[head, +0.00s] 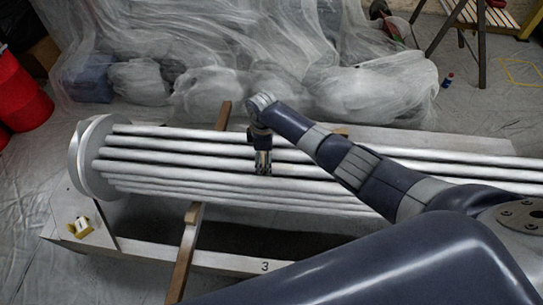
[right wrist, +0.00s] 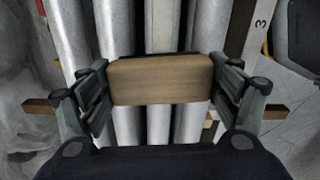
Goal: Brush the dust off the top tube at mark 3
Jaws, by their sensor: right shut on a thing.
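A bundle of long grey tubes (head: 185,154) lies lengthwise, its left end in a round plate (head: 92,160). The mark 3 (head: 265,267) is on the pale front rail below the tubes; it also shows in the right wrist view (right wrist: 261,23). My right gripper (head: 262,158) is over the upper tubes, roughly in line with the mark. In the right wrist view it is shut on a wooden brush block (right wrist: 160,80), with tubes behind it. The bristles are mostly hidden, and I cannot tell whether they touch a tube. Dust is not clearly visible. My left gripper is out of view.
A brown wooden bar (head: 186,250) crosses under the tubes, left of my gripper. A small yellow-and-white object (head: 79,227) lies at the front left. Red drums (head: 20,95) stand far left. Plastic-sheeted items (head: 220,90) fill the back. A trestle (head: 480,50) stands back right.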

